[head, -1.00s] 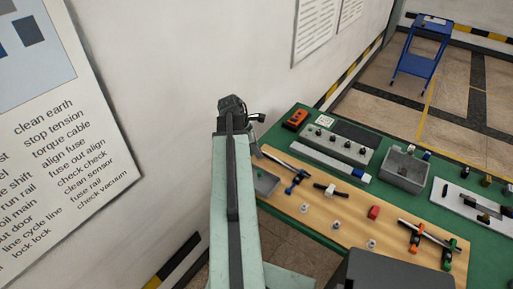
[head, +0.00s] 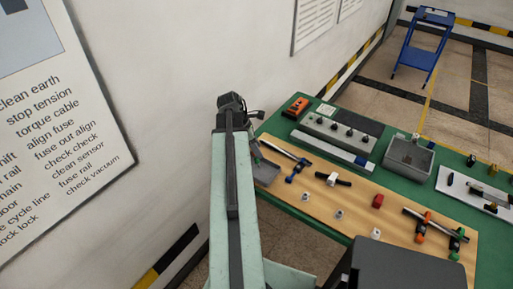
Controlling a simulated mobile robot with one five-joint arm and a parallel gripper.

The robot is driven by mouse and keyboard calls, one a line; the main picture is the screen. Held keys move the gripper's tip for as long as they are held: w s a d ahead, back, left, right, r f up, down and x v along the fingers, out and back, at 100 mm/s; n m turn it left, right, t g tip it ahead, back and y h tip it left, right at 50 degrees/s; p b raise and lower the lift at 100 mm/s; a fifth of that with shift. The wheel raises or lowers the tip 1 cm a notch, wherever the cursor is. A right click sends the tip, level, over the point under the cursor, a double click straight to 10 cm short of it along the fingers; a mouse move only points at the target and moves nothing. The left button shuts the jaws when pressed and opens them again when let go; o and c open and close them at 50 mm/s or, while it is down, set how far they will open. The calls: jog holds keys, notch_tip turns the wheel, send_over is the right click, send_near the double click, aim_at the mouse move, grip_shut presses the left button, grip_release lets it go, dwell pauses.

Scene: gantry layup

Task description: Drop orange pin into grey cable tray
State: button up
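My arm rises in front of me and my gripper (head: 232,104) is at its top, seen from behind; its fingers are not clear, so I cannot tell open from shut. It appears left of the green table (head: 308,217). A small shallow grey tray (head: 266,173) lies at the table's left end, partly hidden by my arm. A deeper grey open box (head: 408,156) stands farther back on the right. A small orange piece (head: 422,227) is by a dark bar at the board's right; I cannot tell whether it is the orange pin.
A tan board (head: 322,206) carries small white pieces, a red block (head: 377,201) and blue-ended and green-ended tools. Behind are an orange box (head: 296,107) and a grey panel with knobs (head: 336,132). The wall is close on the left. A blue trolley (head: 421,47) stands far back.

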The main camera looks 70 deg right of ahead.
jog(key=p+v, duration=0.7)
jog(key=shift+w+r, duration=0.15)
jog(key=shift+r, duration=0.2)
jog(key=shift+a, duration=0.1)
